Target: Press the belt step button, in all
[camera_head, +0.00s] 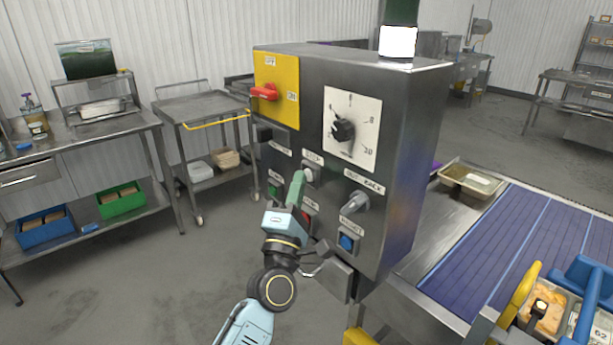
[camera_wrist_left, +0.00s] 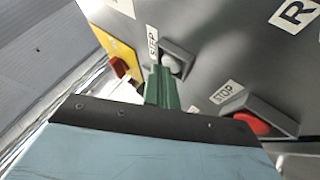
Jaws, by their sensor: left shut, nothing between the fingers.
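The belt step button (camera_head: 309,174) is a pale round button in a dark square housing on the front of the grey control box, with a label above it. In the left wrist view the pale button (camera_wrist_left: 170,63) shows just beyond my green fingertips. My left gripper (camera_head: 298,177) is shut and empty, its fingers pointing up at the button's lower left. The closed fingers (camera_wrist_left: 160,78) also show in the wrist view. I cannot tell whether they touch the button. My right gripper is not in view.
A red stop button (camera_wrist_left: 252,123) sits close beside the fingers. The blue belt (camera_head: 490,250) runs at right.

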